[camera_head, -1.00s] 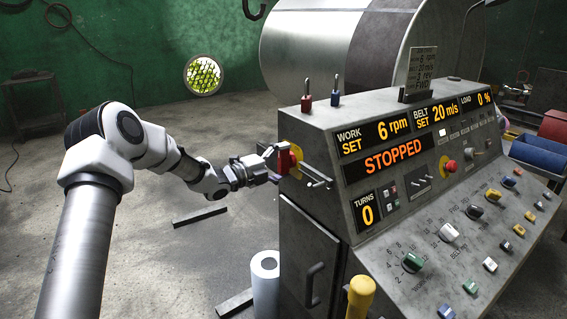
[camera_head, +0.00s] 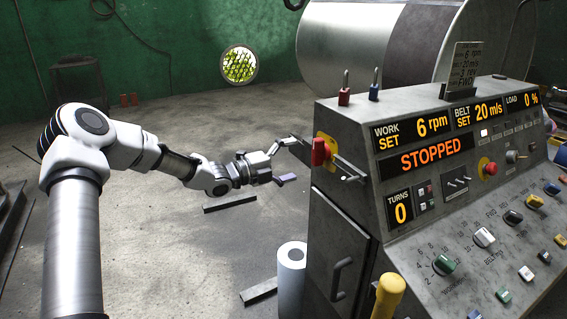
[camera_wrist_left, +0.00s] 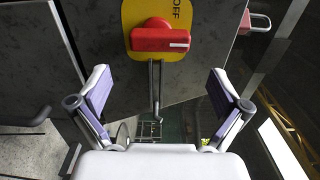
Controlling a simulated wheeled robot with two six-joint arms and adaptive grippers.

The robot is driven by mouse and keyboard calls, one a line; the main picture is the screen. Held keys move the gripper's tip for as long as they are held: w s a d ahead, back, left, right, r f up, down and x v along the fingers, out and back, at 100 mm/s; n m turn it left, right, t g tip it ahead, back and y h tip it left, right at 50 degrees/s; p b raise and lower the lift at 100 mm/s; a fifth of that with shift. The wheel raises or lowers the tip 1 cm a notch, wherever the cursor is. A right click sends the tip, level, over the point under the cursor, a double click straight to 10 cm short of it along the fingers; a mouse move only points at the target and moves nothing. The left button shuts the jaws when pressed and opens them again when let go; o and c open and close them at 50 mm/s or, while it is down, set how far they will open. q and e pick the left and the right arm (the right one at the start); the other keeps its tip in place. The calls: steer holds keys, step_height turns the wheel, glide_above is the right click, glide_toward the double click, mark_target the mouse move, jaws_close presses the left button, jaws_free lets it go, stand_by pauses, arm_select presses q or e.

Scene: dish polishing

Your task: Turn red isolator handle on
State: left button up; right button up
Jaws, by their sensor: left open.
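The red isolator handle (camera_head: 320,151) sits on a yellow plate on the left side of the grey console. In the left wrist view the red handle (camera_wrist_left: 160,39) lies crosswise on its yellow plate (camera_wrist_left: 133,14), with a white mark at its right end and the word OFF above right of it. My left gripper (camera_head: 288,162) is open and empty, a short way left of the handle and not touching it. In the left wrist view its spread fingers (camera_wrist_left: 158,88) stand below the handle, one to each side.
The console (camera_head: 345,200) carries a STOPPED display. A metal rod (camera_head: 350,170) juts out beside the handle. A white cylinder (camera_head: 291,275) stands on the floor by the console, and a yellow knob (camera_head: 388,295) stands in front.

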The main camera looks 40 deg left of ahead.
arm_select(q)
steer(key=v, duration=0.3)
steer(key=shift+s, duration=0.25)
